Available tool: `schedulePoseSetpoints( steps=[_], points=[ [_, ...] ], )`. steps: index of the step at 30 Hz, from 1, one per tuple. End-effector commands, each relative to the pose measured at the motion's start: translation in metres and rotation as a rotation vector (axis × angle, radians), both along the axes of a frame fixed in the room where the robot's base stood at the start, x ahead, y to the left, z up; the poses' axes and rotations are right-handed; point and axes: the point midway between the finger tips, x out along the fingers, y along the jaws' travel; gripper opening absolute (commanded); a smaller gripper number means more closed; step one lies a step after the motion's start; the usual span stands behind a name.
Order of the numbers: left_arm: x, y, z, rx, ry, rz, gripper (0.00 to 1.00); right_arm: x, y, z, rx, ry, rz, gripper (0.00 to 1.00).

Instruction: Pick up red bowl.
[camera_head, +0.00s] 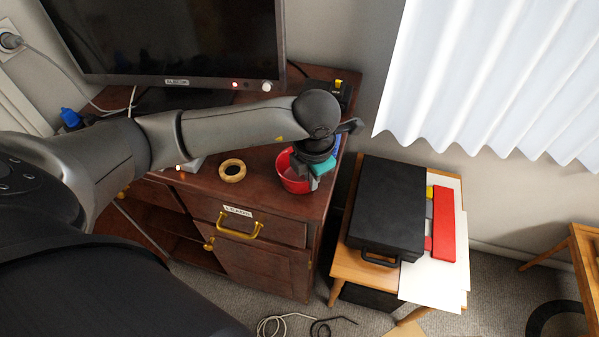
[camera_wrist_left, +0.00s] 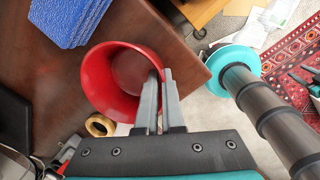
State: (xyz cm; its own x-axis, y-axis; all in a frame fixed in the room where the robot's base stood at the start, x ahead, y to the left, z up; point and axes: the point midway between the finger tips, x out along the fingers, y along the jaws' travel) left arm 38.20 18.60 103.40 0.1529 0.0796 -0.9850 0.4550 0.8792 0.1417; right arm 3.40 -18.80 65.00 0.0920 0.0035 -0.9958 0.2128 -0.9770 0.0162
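The red bowl (camera_head: 292,180) stands on the dark wooden cabinet top near its right front corner. It also shows in the left wrist view (camera_wrist_left: 97,80), open side toward the camera, and looks empty. My left gripper (camera_head: 311,178) reaches down at the bowl's right side and hides part of it. In the left wrist view its two grey fingers (camera_wrist_left: 160,75) are close together, one inside the bowl and one outside, with the rim between them. They look closed on the rim; contact is partly hidden. My right gripper is not seen.
A wooden ring (camera_head: 232,170) lies left of the bowl. A blue textured object (camera_wrist_left: 68,18) is beside the bowl. A monitor (camera_head: 175,40) stands behind. Right of the cabinet, a small table holds a black case (camera_head: 388,208) and a red item (camera_head: 444,223).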

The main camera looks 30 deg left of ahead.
Motion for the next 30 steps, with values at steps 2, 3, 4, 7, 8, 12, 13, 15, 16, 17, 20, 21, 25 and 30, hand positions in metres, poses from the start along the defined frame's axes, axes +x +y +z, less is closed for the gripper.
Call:
schedulePoseSetpoints(
  steps=[2, 3, 4, 7, 8, 12, 13, 15, 16, 17, 20, 21, 25, 30],
  points=[
    [-0.002, -0.003, -0.002, -0.005, 0.006, -0.004, 0.00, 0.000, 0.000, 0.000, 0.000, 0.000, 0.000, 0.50],
    [-0.001, -0.002, -0.002, -0.006, 0.004, -0.005, 0.00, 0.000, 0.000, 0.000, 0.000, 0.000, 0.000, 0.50],
    [-0.001, -0.003, -0.002, -0.006, 0.004, -0.005, 0.00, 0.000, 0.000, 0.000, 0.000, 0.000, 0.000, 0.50],
    [-0.002, -0.003, -0.002, -0.006, 0.004, -0.005, 0.00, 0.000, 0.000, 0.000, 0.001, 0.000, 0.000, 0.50],
    [-0.002, -0.003, -0.001, -0.006, 0.004, -0.005, 0.00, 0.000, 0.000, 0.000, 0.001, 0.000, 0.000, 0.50],
    [-0.001, -0.003, 0.003, -0.006, 0.003, -0.005, 0.00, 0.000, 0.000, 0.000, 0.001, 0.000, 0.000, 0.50],
    [-0.001, -0.002, 0.005, -0.006, 0.003, -0.004, 0.00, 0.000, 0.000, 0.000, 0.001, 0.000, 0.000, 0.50],
    [0.000, -0.002, 0.012, -0.005, 0.000, -0.003, 0.00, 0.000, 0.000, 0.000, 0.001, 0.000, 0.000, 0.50],
    [0.000, -0.002, 0.015, -0.006, 0.000, -0.002, 0.00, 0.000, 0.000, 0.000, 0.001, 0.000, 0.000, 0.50],
    [0.000, -0.002, 0.020, -0.005, -0.001, -0.002, 0.00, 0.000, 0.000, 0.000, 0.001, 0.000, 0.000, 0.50],
    [0.001, -0.001, 0.039, -0.004, -0.004, -0.003, 0.00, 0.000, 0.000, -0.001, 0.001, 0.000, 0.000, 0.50],
    [0.002, -0.001, 0.049, -0.003, -0.006, -0.003, 0.00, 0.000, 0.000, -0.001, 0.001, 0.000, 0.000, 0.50],
    [0.002, -0.001, 0.090, -0.002, -0.010, -0.003, 0.00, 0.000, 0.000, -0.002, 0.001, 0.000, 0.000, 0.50],
    [0.002, -0.001, 0.143, -0.002, -0.009, -0.002, 0.00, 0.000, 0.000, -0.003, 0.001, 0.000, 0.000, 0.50]
  ],
)
